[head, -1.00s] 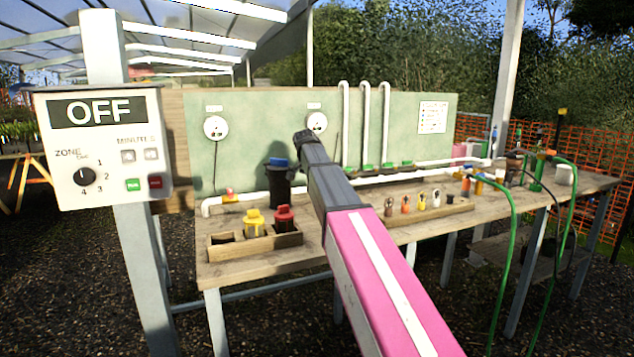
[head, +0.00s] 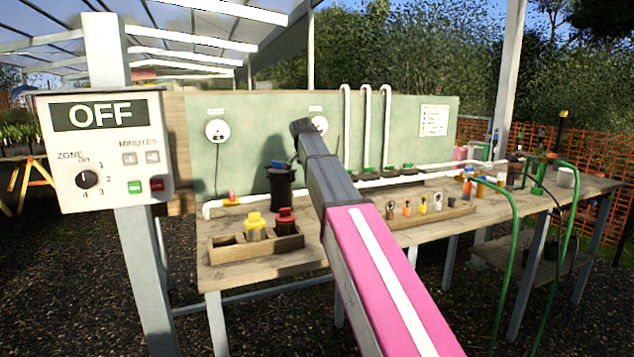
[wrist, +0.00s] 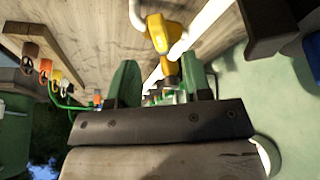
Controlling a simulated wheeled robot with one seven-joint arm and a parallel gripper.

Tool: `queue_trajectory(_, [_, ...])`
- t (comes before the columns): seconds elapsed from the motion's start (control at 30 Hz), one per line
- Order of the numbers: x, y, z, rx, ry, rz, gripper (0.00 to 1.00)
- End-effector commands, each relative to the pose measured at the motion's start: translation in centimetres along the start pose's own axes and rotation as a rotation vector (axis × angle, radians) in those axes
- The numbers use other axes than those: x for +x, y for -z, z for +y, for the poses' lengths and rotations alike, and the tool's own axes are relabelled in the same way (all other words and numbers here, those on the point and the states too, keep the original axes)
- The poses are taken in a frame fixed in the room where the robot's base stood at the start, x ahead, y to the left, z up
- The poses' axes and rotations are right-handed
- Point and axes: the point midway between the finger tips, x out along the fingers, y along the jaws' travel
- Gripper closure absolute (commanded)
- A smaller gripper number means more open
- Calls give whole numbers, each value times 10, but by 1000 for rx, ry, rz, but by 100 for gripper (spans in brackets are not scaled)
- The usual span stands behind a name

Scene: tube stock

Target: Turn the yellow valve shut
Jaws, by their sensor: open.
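The yellow valve (wrist: 163,34) is near the top middle of the wrist view, beside white pipe, with the wooden bench top behind it. My gripper (wrist: 158,82) shows its two green fingers in the wrist view, wide apart. The valve lies beyond the fingertips, nearly in line with the gap but closer to the right finger. Nothing is seen held, and I see no contact with the valve. In the head view my arm crosses the middle of the bench and hides my gripper; I cannot pick out this valve there for certain.
The bench (head: 240,276) carries a white pipe along a green board (head: 260,130). A black canister (head: 281,190), a wooden box (head: 284,243) with yellow and red caps, and a tag rack (head: 450,213) stand around my arm. A control box (head: 105,150) reads OFF.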

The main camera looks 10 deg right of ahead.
Motion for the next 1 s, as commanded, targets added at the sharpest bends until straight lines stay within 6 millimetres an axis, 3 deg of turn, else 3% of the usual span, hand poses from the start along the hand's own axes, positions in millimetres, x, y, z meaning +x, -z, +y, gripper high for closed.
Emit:
queue_trajectory(0.1, [-23,0,-1,0,2,1,55])
queue_trajectory(0.3, [-46,0,0,0,0,0,55])
queue_trajectory(0.7, [-54,0,0,0,0,0,55])
queue_trajectory(0.83, [-51,-1,10,-1,23,-2,98])
queue_trajectory(1.0, [-39,-6,57,-14,181,-4,100])
